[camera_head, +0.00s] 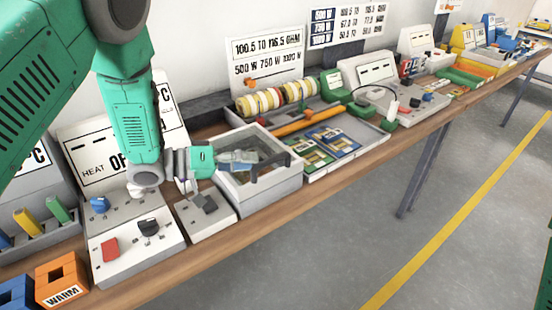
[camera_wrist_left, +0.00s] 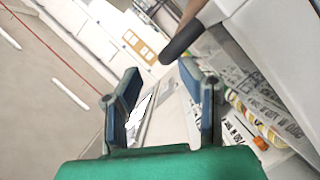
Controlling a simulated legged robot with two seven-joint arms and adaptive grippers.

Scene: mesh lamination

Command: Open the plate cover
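The plate cover (camera_head: 285,155) is a grey-framed lid with a see-through window. It lies shut on a light grey box (camera_head: 268,193). A dark bar handle (camera_head: 270,166) stands at its front edge, and in the left wrist view the dark handle (camera_wrist_left: 184,40) shows just beyond the fingertips. My left gripper (camera_head: 250,159) reaches in from the left, low over the cover, with its tips close to the handle. In the left wrist view its two fingers (camera_wrist_left: 166,82) are apart, with nothing held between them. My right gripper is not in view.
A switch panel (camera_head: 135,250) and a small grey box with a dark knob (camera_head: 205,213) stand left of the cover. A tray of circuit boards (camera_head: 330,142) and coloured rolls (camera_head: 275,97) stand to the right. The floor in front is clear.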

